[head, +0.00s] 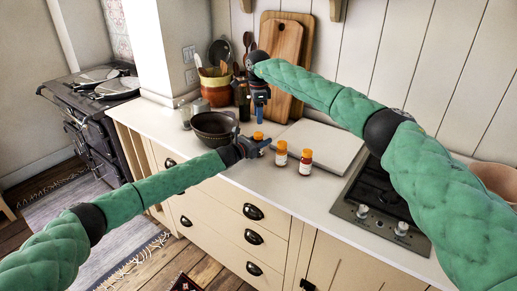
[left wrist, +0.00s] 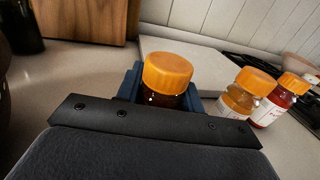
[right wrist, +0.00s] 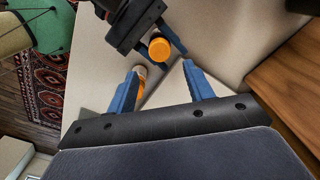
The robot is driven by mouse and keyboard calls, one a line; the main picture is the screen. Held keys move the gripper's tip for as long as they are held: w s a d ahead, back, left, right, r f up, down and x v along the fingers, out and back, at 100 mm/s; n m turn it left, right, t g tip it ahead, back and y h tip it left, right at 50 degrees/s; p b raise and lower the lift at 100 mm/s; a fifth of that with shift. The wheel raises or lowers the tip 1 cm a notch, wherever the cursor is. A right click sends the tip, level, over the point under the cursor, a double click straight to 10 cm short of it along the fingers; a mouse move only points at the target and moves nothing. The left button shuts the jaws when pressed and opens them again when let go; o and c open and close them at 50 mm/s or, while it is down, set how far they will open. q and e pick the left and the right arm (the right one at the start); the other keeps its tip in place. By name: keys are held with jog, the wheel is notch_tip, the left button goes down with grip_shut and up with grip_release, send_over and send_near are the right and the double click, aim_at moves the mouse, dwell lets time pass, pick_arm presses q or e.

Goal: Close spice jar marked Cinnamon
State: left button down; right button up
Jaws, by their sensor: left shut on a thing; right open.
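My left gripper (head: 255,146) is shut on a small spice jar (head: 258,136) with an orange lid, at the counter's front. In the left wrist view the jar's orange lid (left wrist: 168,72) sits on top of its dark body, between blue fingers; I cannot tell how tight it is. Its label is hidden. My right gripper (head: 259,108) is open and empty, above and behind that jar, pointing down. In the right wrist view the held jar's lid (right wrist: 159,49) lies beyond my right gripper's spread fingers (right wrist: 163,86).
Two more orange-lidded jars, a yellowish one (head: 281,155) and a red one (head: 305,161), stand to the right; their labels are unreadable. A dark bowl (head: 212,128) is at left. A pale board (head: 318,146) lies behind, with a hob (head: 380,200) to the right.

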aim_at(259, 133)
jog(key=shift+f, duration=0.1)
jog(key=shift+f, duration=3.9)
jog(key=c, duration=1)
